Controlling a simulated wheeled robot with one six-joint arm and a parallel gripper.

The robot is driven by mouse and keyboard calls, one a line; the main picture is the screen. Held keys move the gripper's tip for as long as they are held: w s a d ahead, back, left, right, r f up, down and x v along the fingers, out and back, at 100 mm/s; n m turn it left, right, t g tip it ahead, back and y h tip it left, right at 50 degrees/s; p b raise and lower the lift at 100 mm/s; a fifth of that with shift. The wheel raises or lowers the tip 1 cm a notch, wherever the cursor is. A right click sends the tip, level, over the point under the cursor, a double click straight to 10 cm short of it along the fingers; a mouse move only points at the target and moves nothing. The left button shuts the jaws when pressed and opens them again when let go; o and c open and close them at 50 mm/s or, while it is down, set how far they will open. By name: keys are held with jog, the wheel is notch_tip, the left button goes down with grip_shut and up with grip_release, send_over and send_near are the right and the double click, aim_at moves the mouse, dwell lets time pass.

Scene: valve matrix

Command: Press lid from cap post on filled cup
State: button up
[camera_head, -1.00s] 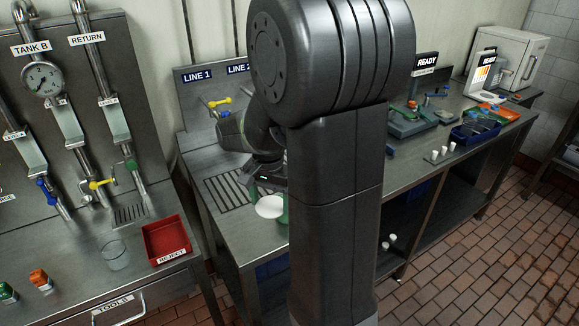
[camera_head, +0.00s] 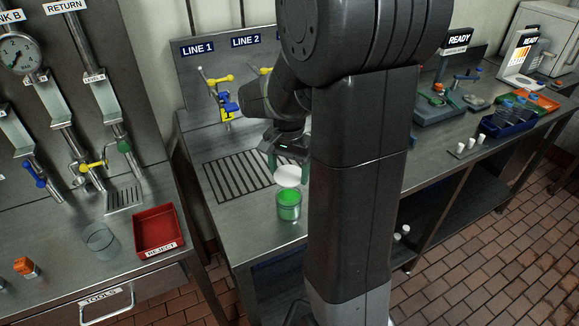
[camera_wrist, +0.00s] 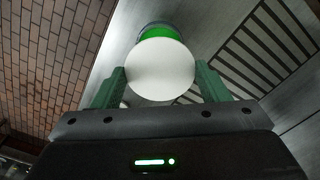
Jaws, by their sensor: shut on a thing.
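My gripper (camera_head: 288,170) is shut on a round white lid (camera_head: 287,176), held level above the bench. In the wrist view the lid (camera_wrist: 160,69) sits between my two green fingers (camera_wrist: 160,84). The filled cup (camera_head: 289,207), clear with green contents, stands upright on the steel bench just below and in front of the lid. In the wrist view the green cup (camera_wrist: 156,32) shows partly behind the lid, which hides most of it. The lid appears apart from the cup, though the exact gap is hard to tell. I cannot make out the cap post.
A slotted drain (camera_head: 232,176) lies left of the cup. Valves (camera_head: 222,92) with yellow and blue handles stand behind it. A red reject tray (camera_head: 157,232) and an empty clear cup (camera_head: 101,240) are on the left counter. Small white pieces (camera_head: 473,141) stand on the right bench.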

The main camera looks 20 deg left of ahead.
jog(key=shift+f+b, duration=1.7)
jog(key=shift+f, duration=0.8)
jog(key=shift+f, duration=0.25)
jog(key=o, duration=1)
notch_tip(320, 180, up, 14)
jog(key=shift+f, duration=0.1)
